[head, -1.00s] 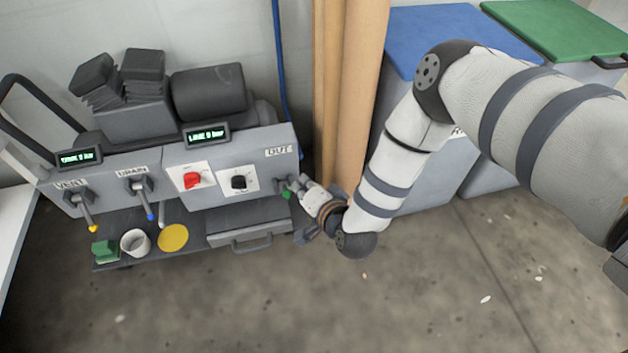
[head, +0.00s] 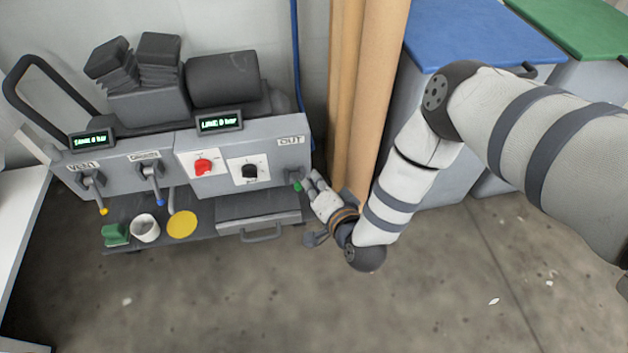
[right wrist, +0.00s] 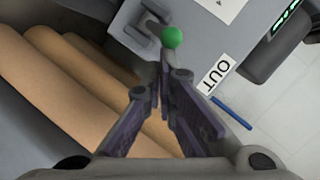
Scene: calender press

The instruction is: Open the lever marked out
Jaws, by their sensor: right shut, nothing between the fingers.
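The lever under the OUT label (head: 291,140) has a green ball tip (head: 298,187) and sits at the right end of the grey press panel. My right gripper (head: 311,177) is just right of this tip. In the right wrist view the green ball (right wrist: 172,37) is just beyond my right gripper's fingertips (right wrist: 163,68). The fingers converge with nothing between them, and I cannot tell whether they touch the lever. The OUT label also shows in the wrist view (right wrist: 217,75). My left gripper is not in view.
The VENT lever (head: 95,195) has a yellow tip and the DRAIN lever (head: 155,185) a blue one. A red knob (head: 204,167) and a black knob (head: 249,172) are on the panel. Tan upright rolls (head: 372,100) and a blue-lidded bin (head: 470,45) stand close right.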

